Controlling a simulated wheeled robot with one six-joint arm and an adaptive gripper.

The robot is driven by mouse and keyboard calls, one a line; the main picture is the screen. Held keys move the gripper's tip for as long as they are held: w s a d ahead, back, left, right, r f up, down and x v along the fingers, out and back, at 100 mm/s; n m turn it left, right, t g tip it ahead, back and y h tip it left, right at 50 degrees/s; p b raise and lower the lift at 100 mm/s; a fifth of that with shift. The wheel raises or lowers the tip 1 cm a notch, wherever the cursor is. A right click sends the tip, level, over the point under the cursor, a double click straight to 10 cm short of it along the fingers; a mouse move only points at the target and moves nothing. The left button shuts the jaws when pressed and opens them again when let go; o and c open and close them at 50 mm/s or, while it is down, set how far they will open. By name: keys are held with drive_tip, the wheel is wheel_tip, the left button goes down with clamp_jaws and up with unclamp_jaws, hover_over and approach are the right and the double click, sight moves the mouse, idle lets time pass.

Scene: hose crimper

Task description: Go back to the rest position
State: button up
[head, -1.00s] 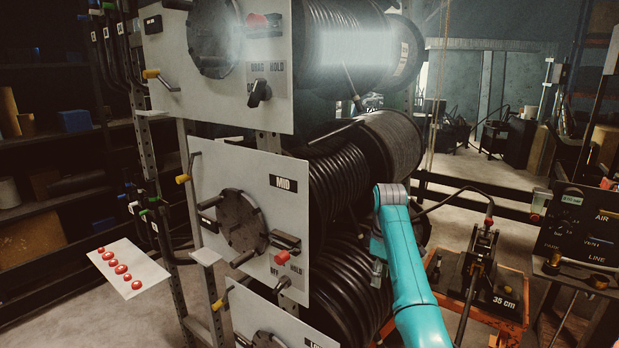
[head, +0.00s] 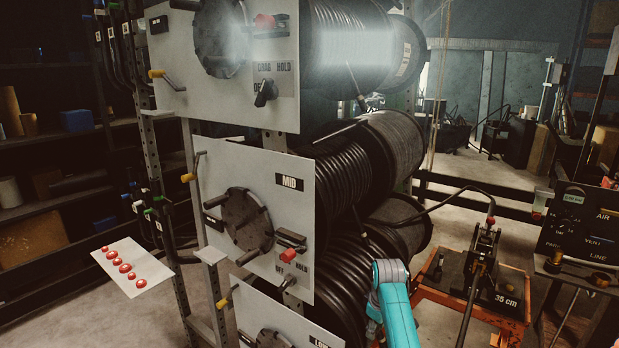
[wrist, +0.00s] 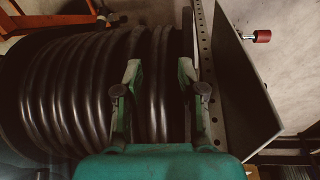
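My gripper (wrist: 159,72) shows in the wrist view with its two fingers apart and nothing held between them. Behind the fingers are the black hose coils (wrist: 75,85) of a reel. In the head view my teal arm is low, right of centre, in front of the lower hose reel (head: 365,255); my gripper is hidden there or below the frame.
The reel rack's MID panel (head: 255,185) stands left of my arm. A hose crimper marked 35 cm (head: 480,275) sits on an orange cart to the right. A card with red buttons (head: 130,265) is at left. In the wrist view a grey panel (wrist: 240,85) flanks the coils at right.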

drive_tip(key=s+f+m+t, duration=0.1)
drive_tip(key=s+f+t, duration=0.1)
drive_tip(key=s+f, duration=0.6)
drive_tip(key=s+f+m+t, duration=0.1)
drive_tip(key=s+f, duration=0.4)
drive_tip(key=f, duration=0.6)
drive_tip(key=s+f+m+t, duration=0.1)
drive_tip(key=s+f+t, duration=0.1)
drive_tip(key=s, duration=0.7)
drive_tip(key=s+f+m+t, duration=0.1)
drive_tip(key=s+f+m, duration=0.15)
drive_tip(key=s, duration=0.75)
drive_tip(key=s+r+m+t, duration=0.15)
drive_tip(key=s+r, duration=0.25)
drive_tip(key=s, duration=0.5)
drive_tip(key=s+r+t, duration=0.2)
drive_tip(key=s+r, duration=0.2)
drive_tip(key=s, duration=0.5)
drive_tip(key=s+r+m+t, duration=0.1)
drive_tip(key=s+r, duration=0.6)
drive_tip(key=r, duration=0.3)
drive_tip(key=s+r+m+t, duration=0.1)
drive_tip(key=s+r+t, duration=0.1)
drive_tip(key=s+r, duration=0.5)
wheel_tip(320, 180, up, 4)
drive_tip(key=shift+a+r+m, duration=0.15)
drive_tip(key=shift+a+m, duration=0.05)
drive_tip(key=shift+m, duration=0.1)
